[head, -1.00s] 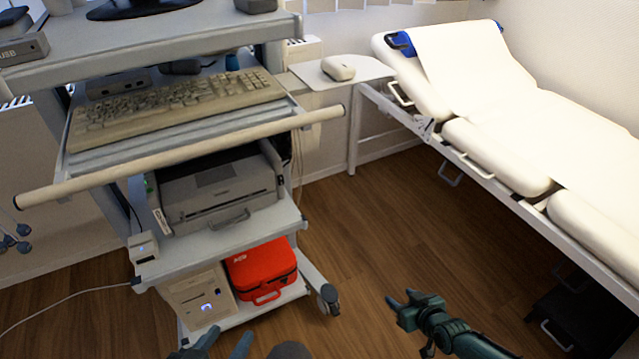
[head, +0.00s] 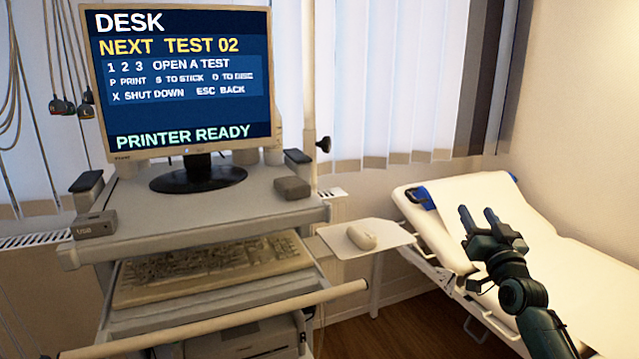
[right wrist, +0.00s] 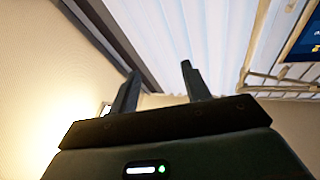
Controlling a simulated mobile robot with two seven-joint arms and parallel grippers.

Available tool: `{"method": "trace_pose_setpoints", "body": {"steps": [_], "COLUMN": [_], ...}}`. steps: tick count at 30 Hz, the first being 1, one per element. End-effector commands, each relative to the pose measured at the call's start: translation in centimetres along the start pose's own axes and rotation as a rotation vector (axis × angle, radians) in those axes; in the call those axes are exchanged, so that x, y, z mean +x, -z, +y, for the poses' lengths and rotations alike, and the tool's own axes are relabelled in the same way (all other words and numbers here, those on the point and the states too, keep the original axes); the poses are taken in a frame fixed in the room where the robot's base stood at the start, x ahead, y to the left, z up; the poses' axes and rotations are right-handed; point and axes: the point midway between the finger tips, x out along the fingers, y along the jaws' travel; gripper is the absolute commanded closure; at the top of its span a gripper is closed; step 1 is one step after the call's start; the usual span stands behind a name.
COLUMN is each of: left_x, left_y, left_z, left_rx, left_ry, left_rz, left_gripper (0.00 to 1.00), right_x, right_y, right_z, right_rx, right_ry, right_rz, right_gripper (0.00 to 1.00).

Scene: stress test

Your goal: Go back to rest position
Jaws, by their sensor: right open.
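My right gripper (head: 479,220) is raised at the right of the head view, in front of the examination bed in the picture. Its two dark fingers point up and stand apart, with nothing between them. In the right wrist view the fingers (right wrist: 158,88) are also apart and empty, with the blinds and wall beyond. My left gripper does not show in either view now.
A cart (head: 240,205) carries a monitor (head: 185,80) reading "PRINTER READY", a keyboard (head: 205,270) and a front rail (head: 220,322). A side shelf holds a mouse (head: 361,237). The bed (head: 590,260) stands right. Little floor (head: 400,325) shows.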

Motion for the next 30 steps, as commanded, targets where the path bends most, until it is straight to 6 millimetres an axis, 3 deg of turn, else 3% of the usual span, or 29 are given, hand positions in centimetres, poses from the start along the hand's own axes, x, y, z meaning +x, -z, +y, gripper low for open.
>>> {"method": "trace_pose_setpoints", "body": {"steps": [1, 3, 12, 14, 20, 23, 26, 30], "left_x": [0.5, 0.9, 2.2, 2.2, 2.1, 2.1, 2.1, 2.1], "left_y": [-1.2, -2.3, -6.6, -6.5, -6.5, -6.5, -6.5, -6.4], "left_z": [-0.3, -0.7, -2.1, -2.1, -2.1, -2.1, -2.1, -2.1], "left_rx": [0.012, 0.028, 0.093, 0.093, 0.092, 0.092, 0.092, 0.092], "left_ry": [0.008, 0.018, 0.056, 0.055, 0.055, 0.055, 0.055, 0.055], "left_rz": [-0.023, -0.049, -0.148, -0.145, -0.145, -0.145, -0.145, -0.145], "left_gripper": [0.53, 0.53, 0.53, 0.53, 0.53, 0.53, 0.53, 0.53], "right_x": [-0.3, -0.4, -1.8, -3.8, -10.4, -15.0, -20.9, -30.4], "right_y": [-1.9, -3.1, -7.1, -9.6, -15.8, -18.9, -21.9, -24.8], "right_z": [0.0, 0.2, 3.7, 2.6, -0.7, -2.8, -5.4, -9.4], "right_rx": [-0.067, -0.158, -0.512, -0.505, -0.477, -0.452, -0.414, -0.335], "right_ry": [0.002, -0.003, -0.107, -0.080, -0.003, 0.040, 0.088, 0.150], "right_rz": [-0.064, -0.130, -0.387, -0.419, -0.506, -0.562, -0.628, -0.732], "right_gripper": [0.53, 0.53, 0.53, 0.53, 0.53, 0.53, 0.53, 0.53]}}
